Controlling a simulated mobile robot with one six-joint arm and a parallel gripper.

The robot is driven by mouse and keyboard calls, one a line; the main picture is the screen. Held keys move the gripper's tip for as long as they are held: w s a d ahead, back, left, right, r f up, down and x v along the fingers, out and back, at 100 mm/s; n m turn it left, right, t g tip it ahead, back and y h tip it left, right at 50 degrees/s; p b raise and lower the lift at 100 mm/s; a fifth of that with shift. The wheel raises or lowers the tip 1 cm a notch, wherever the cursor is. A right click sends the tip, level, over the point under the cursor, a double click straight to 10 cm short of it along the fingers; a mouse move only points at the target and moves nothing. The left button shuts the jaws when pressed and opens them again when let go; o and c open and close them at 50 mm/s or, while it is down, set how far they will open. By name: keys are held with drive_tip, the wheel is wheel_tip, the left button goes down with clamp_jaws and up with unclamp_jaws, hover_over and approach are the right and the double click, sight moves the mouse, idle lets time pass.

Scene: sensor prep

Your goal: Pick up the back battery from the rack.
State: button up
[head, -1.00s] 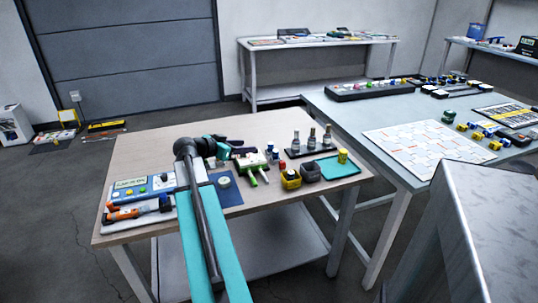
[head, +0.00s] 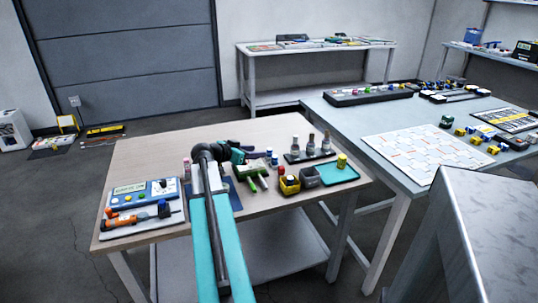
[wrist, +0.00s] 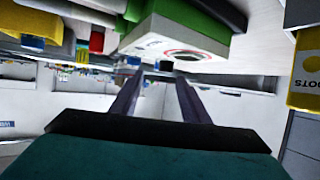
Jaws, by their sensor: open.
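My gripper (head: 251,154) is over the back middle of the wooden table. It is open, with nothing seen between its fingers in the wrist view (wrist: 159,76). A green and white holder (head: 252,171), possibly the rack, lies just in front of the gripper. I cannot clearly make out a back battery in it. Small blue and red-topped cylinders (head: 272,158) stand just right of the gripper. In the wrist view a large white and green block (wrist: 178,45) with a red ring mark is close to the fingers. My arm hides part of the table.
A blue meter panel (head: 145,193) and an orange-handled tool (head: 135,218) lie at left. A yellow bin (head: 289,186), a grey bin (head: 309,177), a dark tray of grey bottles (head: 310,154) and a teal tray (head: 338,176) stand at right. The table's front right is clear.

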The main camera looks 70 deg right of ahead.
sight(268, 150)
drive_tip(key=shift+x, duration=0.9)
drive_tip(key=shift+p+x, duration=0.35)
drive_tip(key=shift+x, duration=2.25)
drive_tip(key=shift+w, duration=0.15)
clamp_jaws()
